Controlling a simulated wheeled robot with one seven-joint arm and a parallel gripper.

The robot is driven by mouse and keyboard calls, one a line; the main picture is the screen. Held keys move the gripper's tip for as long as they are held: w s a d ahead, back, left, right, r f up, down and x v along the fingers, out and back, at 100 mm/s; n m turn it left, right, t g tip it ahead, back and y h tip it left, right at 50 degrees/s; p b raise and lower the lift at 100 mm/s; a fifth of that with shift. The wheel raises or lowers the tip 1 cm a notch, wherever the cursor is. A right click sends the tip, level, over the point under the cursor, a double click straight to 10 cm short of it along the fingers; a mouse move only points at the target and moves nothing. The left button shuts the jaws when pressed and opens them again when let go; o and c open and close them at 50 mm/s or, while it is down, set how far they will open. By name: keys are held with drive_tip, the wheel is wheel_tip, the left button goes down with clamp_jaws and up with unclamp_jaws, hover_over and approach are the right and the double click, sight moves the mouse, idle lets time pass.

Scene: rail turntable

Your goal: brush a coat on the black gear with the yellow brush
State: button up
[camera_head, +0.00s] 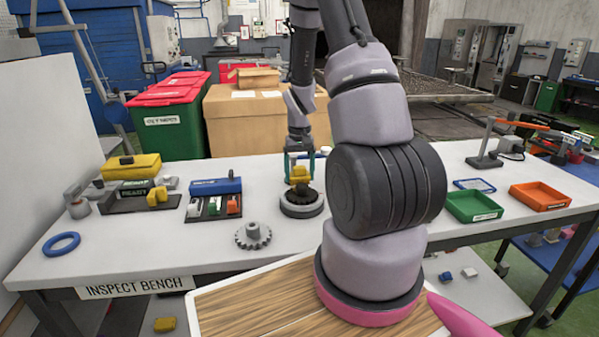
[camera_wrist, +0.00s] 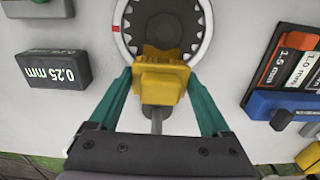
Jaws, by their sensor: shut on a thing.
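The black gear (camera_head: 306,193) lies on a round turntable (camera_head: 302,209) near the middle of the bench. In the wrist view the gear (camera_wrist: 168,28) shows at the top, inside the turntable's pale ring (camera_wrist: 125,52), which has dark ticks and a red mark. My gripper (camera_head: 299,172) is above the turntable. Its teal fingers (camera_wrist: 161,78) are shut on the yellow brush (camera_wrist: 162,72), which also shows in the head view (camera_head: 301,174). The brush covers the near edge of the gear in the wrist view. I cannot tell whether its bristles touch the gear.
A grey gear (camera_head: 253,236) lies in front of the turntable, and a blue ring (camera_head: 61,244) lies at the left. A blue holder (camera_head: 215,186) with labelled pieces stands left of the turntable. Green (camera_head: 474,206) and orange (camera_head: 540,196) trays stand at the right.

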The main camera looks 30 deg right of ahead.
drive_tip(key=shift+f, duration=0.6)
idle(0.7)
drive_tip(key=shift+s+a, duration=0.15)
drive_tip(key=shift+s, duration=0.25)
idle(0.3)
drive_tip(key=shift+w, duration=0.3)
idle(2.1)
drive_tip(key=shift+s, duration=0.3)
drive_tip(key=shift+w, duration=0.15)
idle(0.3)
drive_tip(key=shift+w, duration=0.25)
drive_tip(key=shift+s, duration=0.2)
idle(0.3)
drive_tip(key=shift+s, duration=0.2)
drive_tip(key=shift+w, duration=0.25)
idle(0.3)
